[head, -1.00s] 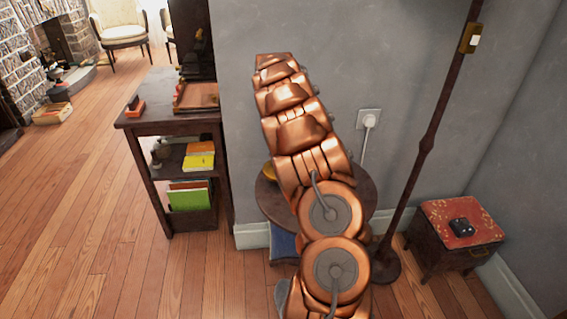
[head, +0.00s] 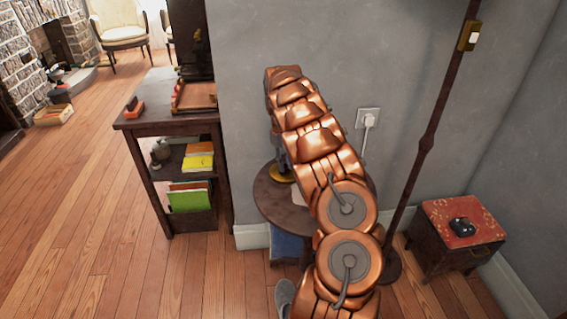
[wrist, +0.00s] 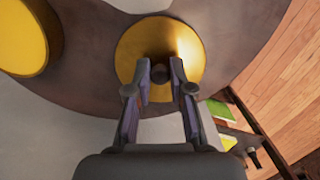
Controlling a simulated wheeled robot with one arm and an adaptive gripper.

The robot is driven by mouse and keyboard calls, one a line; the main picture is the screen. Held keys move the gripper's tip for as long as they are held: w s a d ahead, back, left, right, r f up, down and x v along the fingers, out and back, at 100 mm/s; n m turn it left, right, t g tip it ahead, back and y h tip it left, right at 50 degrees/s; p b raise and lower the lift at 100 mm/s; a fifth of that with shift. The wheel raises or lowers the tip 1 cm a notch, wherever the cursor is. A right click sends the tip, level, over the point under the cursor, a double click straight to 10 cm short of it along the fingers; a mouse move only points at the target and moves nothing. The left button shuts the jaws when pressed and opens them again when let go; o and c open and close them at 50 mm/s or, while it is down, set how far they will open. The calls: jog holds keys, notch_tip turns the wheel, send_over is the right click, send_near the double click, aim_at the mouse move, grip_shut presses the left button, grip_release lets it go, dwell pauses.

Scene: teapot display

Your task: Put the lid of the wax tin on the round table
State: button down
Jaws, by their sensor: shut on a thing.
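The gold lid (wrist: 187,45) is a round disc with a dark knob, in the upper middle of the wrist view. My gripper (wrist: 160,72) is shut on the knob. In the head view the lid (head: 283,178) shows as a small yellow edge over the left part of the round table (head: 268,205), beside my arm. I cannot tell whether it touches the tabletop. The wax tin (wrist: 22,35) is a round yellow vessel at the upper left of the wrist view, apart from the lid. My arm hides the tin and much of the table in the head view.
A dark shelf unit (head: 165,120) with books stands left of the table. A lamp pole (head: 428,140) and a red-topped box (head: 460,222) stand to the right. The grey wall is close behind.

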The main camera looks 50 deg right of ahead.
jog(key=shift+s+d+f, duration=0.1)
jog(key=shift+f, duration=0.05)
jog(key=c, duration=1)
grip_release()
jog(key=shift+c, duration=0.2)
notch_tip(320, 180, up, 12)
jog(key=w+p, duration=0.1)
jog(key=w, duration=0.1)
jog(key=shift+d, duration=0.25)
jog(key=shift+s, duration=0.1)
